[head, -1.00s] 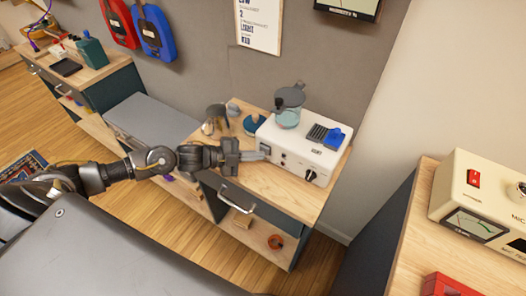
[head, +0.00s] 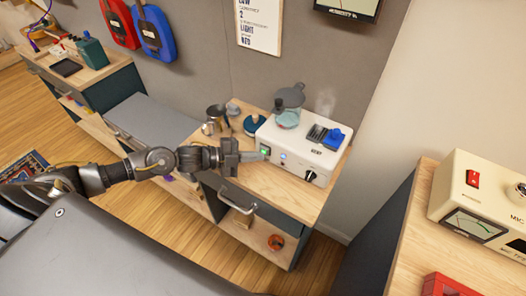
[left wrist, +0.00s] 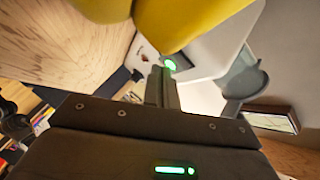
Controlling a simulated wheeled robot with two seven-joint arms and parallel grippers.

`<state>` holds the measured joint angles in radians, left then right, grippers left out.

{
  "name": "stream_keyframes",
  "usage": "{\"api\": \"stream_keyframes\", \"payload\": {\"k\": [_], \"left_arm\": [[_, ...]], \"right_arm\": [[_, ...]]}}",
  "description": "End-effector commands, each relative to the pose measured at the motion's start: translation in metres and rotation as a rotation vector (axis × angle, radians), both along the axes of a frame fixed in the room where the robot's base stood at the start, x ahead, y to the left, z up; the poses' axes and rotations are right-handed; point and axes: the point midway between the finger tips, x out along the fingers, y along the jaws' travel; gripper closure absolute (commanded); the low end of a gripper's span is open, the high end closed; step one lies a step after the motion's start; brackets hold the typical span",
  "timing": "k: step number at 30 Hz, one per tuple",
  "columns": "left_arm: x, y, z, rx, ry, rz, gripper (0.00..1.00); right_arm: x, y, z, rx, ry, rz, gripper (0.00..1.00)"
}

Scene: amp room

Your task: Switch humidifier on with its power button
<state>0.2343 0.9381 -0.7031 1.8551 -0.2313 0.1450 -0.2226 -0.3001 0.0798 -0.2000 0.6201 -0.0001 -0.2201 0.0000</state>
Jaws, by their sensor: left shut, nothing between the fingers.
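The humidifier (head: 300,150) is a white box on the wooden top of a small cabinet. Its front has a power button (head: 264,152) lit green, a small blue-white light beside it and a black knob. Faint vapour rises above the box. My left gripper (head: 262,157) is shut and empty, its fingertips at the front face right by the green button. In the left wrist view the shut fingers (left wrist: 163,88) point at the green-lit button (left wrist: 170,64); I cannot tell whether they touch it. My right gripper is not in view.
A glass vessel with a grey lid (head: 288,105) stands at the humidifier's back left. A metal pitcher (head: 216,118) and a dark teal item (head: 254,124) stand left of it. The cabinet (head: 250,218) has a drawer handle below. A cream meter box (head: 480,205) is on the right-hand bench.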

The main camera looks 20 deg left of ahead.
Motion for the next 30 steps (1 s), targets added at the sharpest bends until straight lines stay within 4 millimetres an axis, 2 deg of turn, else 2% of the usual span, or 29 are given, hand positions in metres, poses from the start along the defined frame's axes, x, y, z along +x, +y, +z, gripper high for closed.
{"api": "stream_keyframes", "payload": {"k": [4,18,30], "left_arm": [[-0.008,0.001,0.000,0.001,0.003,-0.001,1.00],[-0.055,0.007,0.001,-0.001,0.003,-0.001,1.00],[-0.060,0.008,0.000,0.000,0.000,-0.001,1.00]], "right_arm": [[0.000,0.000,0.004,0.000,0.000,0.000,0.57],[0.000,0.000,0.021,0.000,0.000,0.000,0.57],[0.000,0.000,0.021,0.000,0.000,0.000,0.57]]}}
